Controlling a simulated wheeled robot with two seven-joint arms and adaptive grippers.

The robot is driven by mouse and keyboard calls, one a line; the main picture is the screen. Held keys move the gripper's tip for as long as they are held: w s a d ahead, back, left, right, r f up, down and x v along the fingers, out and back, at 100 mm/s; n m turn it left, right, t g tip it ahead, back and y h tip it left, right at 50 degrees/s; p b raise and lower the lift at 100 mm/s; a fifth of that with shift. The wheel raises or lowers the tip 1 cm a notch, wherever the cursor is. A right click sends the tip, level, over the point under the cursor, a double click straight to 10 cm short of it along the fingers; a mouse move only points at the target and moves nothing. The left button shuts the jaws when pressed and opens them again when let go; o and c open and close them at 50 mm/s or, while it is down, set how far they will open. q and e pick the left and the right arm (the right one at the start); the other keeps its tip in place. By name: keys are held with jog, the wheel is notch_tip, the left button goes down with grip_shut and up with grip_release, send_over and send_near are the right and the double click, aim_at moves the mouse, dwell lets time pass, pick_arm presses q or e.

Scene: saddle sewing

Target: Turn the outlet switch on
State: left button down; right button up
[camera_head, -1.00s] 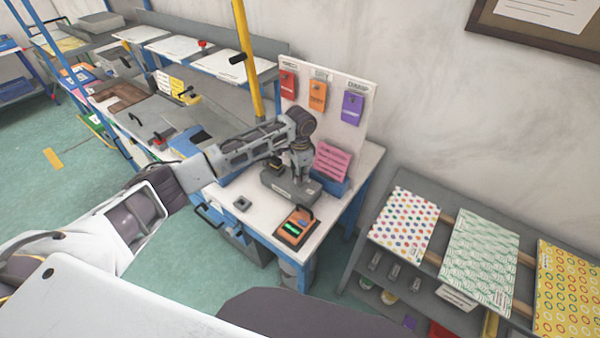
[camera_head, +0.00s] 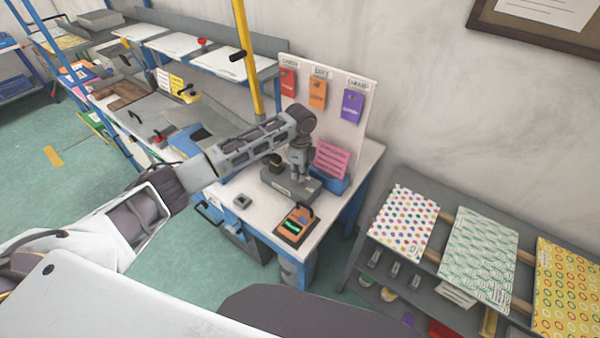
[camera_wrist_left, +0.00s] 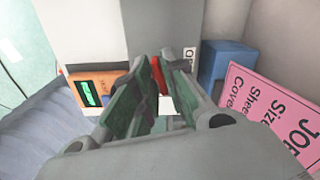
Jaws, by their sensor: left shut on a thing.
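A grey box-like unit (camera_head: 283,184), which looks like the outlet, sits on the white worktable. My left gripper (camera_head: 299,176) reaches down onto its top from above; its fingertips are small and partly hidden in the head view. In the left wrist view the same gripper (camera_wrist_left: 157,95) has its two fingers close together around a small red part (camera_wrist_left: 157,74), which looks like the switch. The grey unit (camera_wrist_left: 160,30) extends behind the fingers. I cannot tell the switch's position. My right gripper is not in view.
An orange device with a green display (camera_head: 295,226) lies near the table's front edge. A pink job card (camera_head: 332,160) stands in a blue holder behind the gripper. A board (camera_head: 340,128) with coloured tags rises at the back. A small grey block (camera_head: 242,201) lies at left.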

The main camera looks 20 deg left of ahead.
pick_arm(q)
jog(key=shift+w+r+m, duration=0.1)
jog(key=shift+m, duration=1.5)
jog(key=c, duration=1.4)
grip_release()
jog(key=shift+r, duration=5.95)
jog(key=shift+f, duration=0.1)
